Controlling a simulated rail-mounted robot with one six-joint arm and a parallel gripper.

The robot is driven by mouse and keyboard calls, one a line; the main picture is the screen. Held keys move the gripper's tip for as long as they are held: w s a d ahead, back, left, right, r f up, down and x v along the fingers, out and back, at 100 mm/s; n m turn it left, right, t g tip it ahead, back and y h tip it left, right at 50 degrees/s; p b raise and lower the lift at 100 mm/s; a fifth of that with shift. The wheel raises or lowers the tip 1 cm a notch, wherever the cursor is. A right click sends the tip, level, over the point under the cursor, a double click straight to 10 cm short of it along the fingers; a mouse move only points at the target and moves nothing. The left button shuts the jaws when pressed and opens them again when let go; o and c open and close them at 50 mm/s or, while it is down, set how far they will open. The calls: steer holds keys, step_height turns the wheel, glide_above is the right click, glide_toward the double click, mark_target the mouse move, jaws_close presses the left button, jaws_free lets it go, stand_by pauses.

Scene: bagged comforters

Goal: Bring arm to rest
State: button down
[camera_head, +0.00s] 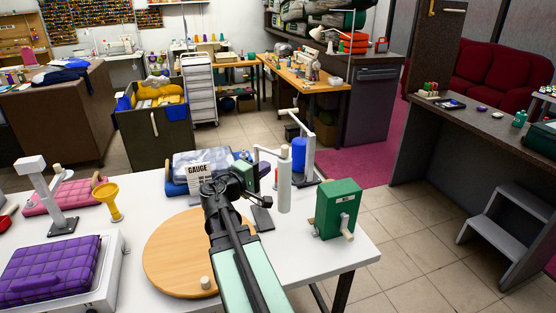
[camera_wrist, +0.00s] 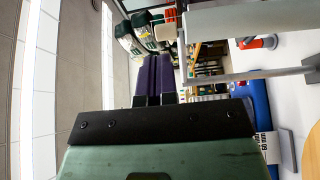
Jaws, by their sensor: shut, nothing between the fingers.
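My arm (camera_head: 238,268) reaches up over the white table (camera_head: 335,258) from its front edge, with the dark wrist above the round wooden board (camera_head: 168,255). In the wrist view my gripper (camera_wrist: 155,62) has its two dark purple fingers side by side, with nothing held between them. In the head view the fingers are hard to make out behind the wrist. The gripper is clear of the things on the table as far as I can tell.
A green box with a crank (camera_head: 338,207), a white cylinder (camera_head: 284,182) and a blue spool (camera_head: 299,156) stand right of my wrist. A GAUGE card (camera_head: 199,176) is just behind. A yellow funnel (camera_head: 109,201) and purple quilted bag (camera_head: 50,270) are left.

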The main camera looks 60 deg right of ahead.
steer(key=w+a+f+m+t+y, duration=0.1)
steer(key=a+f+m+y, duration=0.1)
steer(key=a+f+y, duration=1.1)
steer(key=w+a+f+n+y, duration=0.1)
steer(key=a+f+y, duration=0.1)
steer(key=a, duration=1.2)
steer(key=w+a+f+n+t+y, duration=0.1)
steer(key=w+a+f+n+y, duration=0.1)
steer(key=a, duration=1.2)
steer(key=shift+a+f+y, duration=0.15)
steer(key=shift+y, duration=0.25)
